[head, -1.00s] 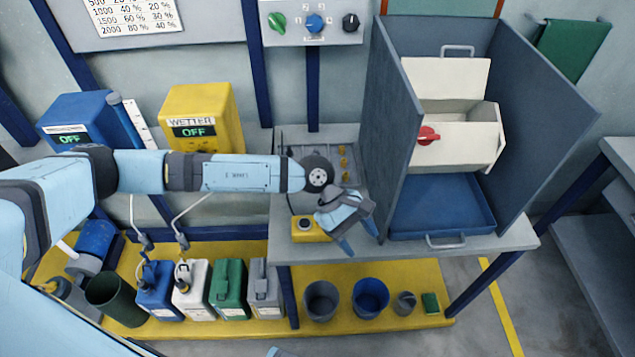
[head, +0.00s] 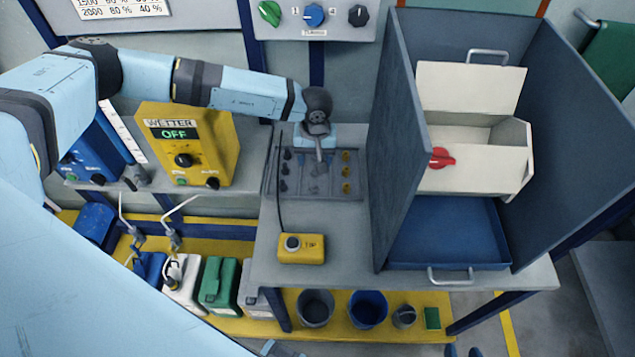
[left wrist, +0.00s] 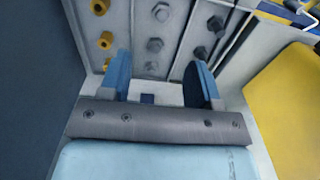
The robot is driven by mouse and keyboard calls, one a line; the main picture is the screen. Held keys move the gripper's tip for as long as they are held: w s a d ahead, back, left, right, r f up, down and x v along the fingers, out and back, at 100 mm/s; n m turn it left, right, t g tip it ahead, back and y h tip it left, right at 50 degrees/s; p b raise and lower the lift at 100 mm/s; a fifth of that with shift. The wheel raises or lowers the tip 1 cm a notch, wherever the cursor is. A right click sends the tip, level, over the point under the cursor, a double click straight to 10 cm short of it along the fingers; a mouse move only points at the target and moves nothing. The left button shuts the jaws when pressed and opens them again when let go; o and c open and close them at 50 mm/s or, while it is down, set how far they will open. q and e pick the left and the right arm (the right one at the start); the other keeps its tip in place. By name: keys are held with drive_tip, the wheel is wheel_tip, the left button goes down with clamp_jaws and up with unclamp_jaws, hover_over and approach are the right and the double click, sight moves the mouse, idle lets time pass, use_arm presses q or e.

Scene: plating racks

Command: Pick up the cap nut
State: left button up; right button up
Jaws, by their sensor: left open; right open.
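A grey tray (head: 350,193) on the bench holds small parts in three columns: dark, grey and yellow. In the left wrist view, yellow parts (left wrist: 105,40) are at the left, grey hex-shaped parts (left wrist: 155,45) in the middle and dark ones (left wrist: 216,23) at the right. I cannot tell which is the cap nut. My left gripper (left wrist: 160,78) is open and empty, its blue fingers either side of the grey column, above the tray. In the head view, its wrist hides part of the tray.
A tall grey booth (head: 400,140) with a white hopper (head: 470,85) and a blue tray (head: 450,220) stands just right of the parts tray. A yellow cabled box (head: 301,249) sits in front. A yellow WETTER unit (head: 215,145) stands left.

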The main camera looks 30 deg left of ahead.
use_arm(q)
hover_over(315, 186)
drive_tip(key=f, duration=0.4)
drive_tip(key=shift+w+a+f, duration=0.1)
drive_tip(key=shift+w+f, duration=0.1)
drive_tip(key=shift+f, duration=0.7)
drive_tip(key=shift+f+p, duration=0.35)
drive_tip(key=shift+p, duration=0.05)
wheel_tip(315, 186, down, 4)
drive_tip(key=shift+s+r+p, duration=0.15)
drive_tip(key=shift+p, duration=0.2)
drive_tip(key=shift+f, duration=0.35)
drive_tip(key=shift+c, duration=0.2)
drive_tip(key=c, duration=1)
